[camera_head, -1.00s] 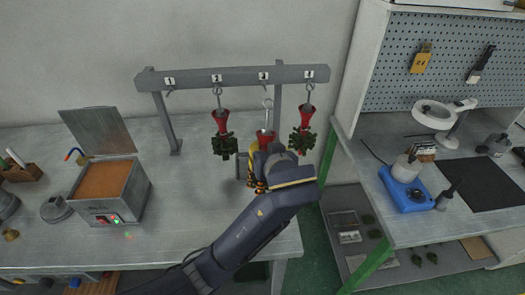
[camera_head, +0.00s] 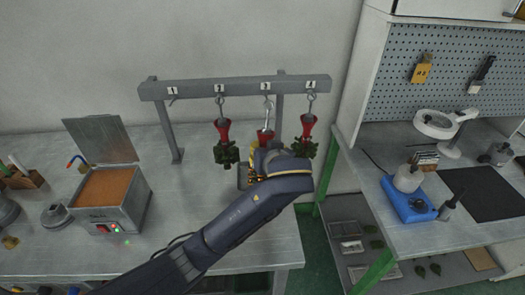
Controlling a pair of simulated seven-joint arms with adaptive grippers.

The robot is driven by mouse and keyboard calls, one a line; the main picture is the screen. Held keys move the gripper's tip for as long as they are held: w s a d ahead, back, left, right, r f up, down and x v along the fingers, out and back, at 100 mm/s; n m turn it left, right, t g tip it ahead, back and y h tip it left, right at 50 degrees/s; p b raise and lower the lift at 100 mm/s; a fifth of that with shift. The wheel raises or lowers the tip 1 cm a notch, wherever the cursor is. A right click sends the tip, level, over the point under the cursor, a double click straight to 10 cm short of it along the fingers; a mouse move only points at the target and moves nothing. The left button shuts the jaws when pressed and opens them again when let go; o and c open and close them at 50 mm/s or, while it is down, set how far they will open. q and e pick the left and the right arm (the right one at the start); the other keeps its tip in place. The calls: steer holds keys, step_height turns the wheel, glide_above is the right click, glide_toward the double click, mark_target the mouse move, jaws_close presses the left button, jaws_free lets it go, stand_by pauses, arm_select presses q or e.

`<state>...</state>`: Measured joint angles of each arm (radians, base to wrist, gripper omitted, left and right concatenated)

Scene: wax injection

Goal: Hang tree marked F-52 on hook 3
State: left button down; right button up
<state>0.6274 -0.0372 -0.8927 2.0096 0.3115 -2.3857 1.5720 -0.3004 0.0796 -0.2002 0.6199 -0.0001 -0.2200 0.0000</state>
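A grey rail (camera_head: 195,90) on posts carries numbered hooks; the number plates are too small to read surely. A tree with a red cup (camera_head: 265,136) and a metal ring is at the third hook from the left, its ring about level with the neighbouring rings. Whether the ring is on the hook cannot be told. My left gripper (camera_head: 255,165) is at this tree, just below the red cup, and appears to hold it; my wrist hides most of the fingers and tree. Trees hang at the second hook (camera_head: 224,148) and fourth hook (camera_head: 305,140). No F-52 mark is legible. My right gripper is out of view.
The first hook (camera_head: 172,97) is empty. A metal wax box (camera_head: 120,212) with an open lid stands on the left of the table (camera_head: 180,240). A grey tray partly shows behind my gripper. A side bench (camera_head: 455,235) with a blue device (camera_head: 408,200) is at right.

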arm_select(q)
steer(key=shift+w+a+f, duration=0.1)
steer(key=shift+w+f, duration=0.05)
steer(key=shift+w, duration=0.85)
steer(key=shift+w+a+f, duration=0.1)
steer(key=shift+w, duration=1.05)
